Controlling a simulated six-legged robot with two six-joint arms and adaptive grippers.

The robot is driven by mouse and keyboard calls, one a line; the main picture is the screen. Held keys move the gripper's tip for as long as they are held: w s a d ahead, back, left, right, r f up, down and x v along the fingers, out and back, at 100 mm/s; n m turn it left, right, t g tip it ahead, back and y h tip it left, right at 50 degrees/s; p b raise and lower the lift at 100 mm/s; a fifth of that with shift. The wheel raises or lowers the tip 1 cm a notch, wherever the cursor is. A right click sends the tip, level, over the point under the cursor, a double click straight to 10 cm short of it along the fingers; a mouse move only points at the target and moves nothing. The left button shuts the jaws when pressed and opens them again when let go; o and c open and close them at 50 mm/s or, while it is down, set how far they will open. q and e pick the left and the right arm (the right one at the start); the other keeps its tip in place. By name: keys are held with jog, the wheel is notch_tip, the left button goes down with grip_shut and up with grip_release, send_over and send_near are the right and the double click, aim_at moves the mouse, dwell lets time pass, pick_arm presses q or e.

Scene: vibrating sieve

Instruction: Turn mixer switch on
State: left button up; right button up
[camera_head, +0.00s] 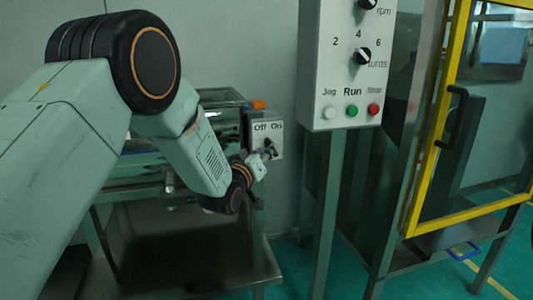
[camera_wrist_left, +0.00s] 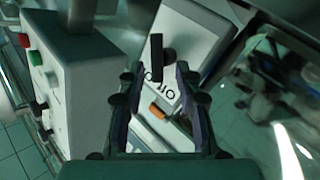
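The mixer switch box (camera_head: 279,150) is a grey-white box marked Off and On, on the wall side of the metal bench in the head view. Its black knob (camera_head: 269,144) is partly hidden by my left gripper (camera_head: 266,155), which is right at the box front. In the left wrist view the box face (camera_wrist_left: 187,38) shows its lettering and the black knob (camera_wrist_left: 157,57) lies ahead, between the lines of the two fingers. The left gripper (camera_wrist_left: 157,76) is open, with its fingers apart. I cannot tell whether it touches the knob. My right gripper is in neither view.
A control panel (camera_head: 335,60) with dials and Jog, Run and red buttons stands right of the switch; it also shows in the left wrist view (camera_wrist_left: 80,80). A yellow-framed door (camera_head: 425,150) is farther right. The metal bench (camera_head: 190,250) lies below my left arm.

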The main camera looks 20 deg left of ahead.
pick_arm(q)
jog(key=shift+w, duration=1.15)
grip_shut()
